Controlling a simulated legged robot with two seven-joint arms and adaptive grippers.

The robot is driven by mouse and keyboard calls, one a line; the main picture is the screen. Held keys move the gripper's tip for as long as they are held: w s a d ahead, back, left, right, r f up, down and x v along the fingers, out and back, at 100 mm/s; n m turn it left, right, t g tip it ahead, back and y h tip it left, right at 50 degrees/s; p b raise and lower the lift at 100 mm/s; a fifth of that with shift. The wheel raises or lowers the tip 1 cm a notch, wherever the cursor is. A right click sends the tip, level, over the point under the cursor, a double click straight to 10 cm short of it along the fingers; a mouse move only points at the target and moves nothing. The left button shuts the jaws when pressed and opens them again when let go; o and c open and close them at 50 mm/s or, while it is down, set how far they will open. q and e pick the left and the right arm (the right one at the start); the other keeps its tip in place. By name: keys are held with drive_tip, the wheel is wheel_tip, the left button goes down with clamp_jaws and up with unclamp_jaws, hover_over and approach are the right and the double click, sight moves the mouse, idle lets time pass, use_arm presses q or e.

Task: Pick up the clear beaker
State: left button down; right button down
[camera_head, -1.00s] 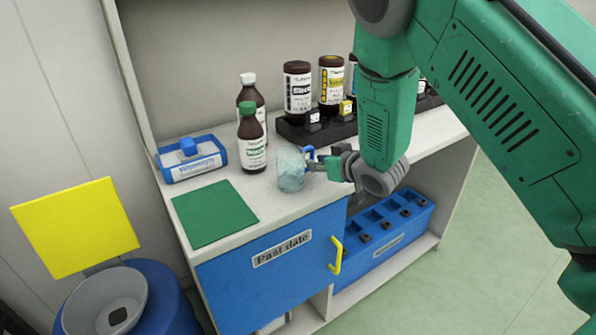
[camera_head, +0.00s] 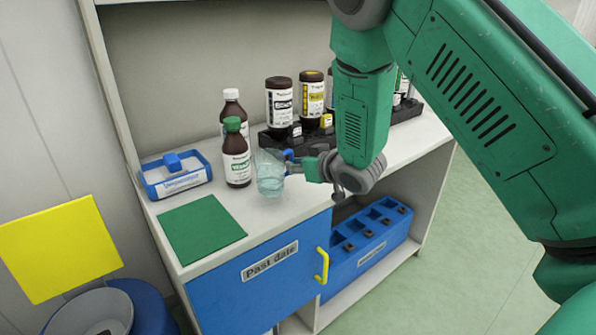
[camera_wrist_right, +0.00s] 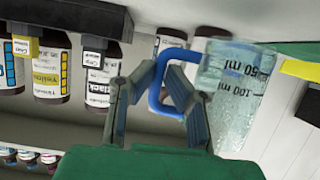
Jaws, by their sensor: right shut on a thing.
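The clear beaker (camera_head: 270,174) is at the counter's front, right of the brown bottle with the green cap, and looks slightly tilted. In the right wrist view the beaker (camera_wrist_right: 235,85) shows its 50 ml and 100 ml marks and a blue handle (camera_wrist_right: 160,85). My right gripper (camera_head: 297,164) reaches in from the right and is shut on the blue handle; its fingers (camera_wrist_right: 172,100) lie on both sides of part of it. Whether the beaker's base touches the counter, I cannot tell. My left gripper is not in view.
Brown bottles with a green cap (camera_head: 236,155) and a white cap (camera_head: 232,108) stand just left of the beaker. A black rack (camera_head: 285,143) with bottles is behind. A green mat (camera_head: 201,229) and blue carrier (camera_head: 176,178) lie left. A blue cabinet door (camera_head: 256,281) is below.

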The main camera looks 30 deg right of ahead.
wheel_tip(320, 180, up, 7)
drive_tip(key=p, duration=0.1)
drive_tip(key=shift+d, duration=0.25)
idle(1.2)
drive_tip(key=shift+d, duration=0.1)
drive_tip(key=shift+d+f, duration=0.15)
drive_tip(key=shift+d, duration=0.15)
drive_tip(key=shift+a, duration=0.25)
drive_tip(key=shift+d, duration=0.15)
idle(0.4)
idle(0.5)
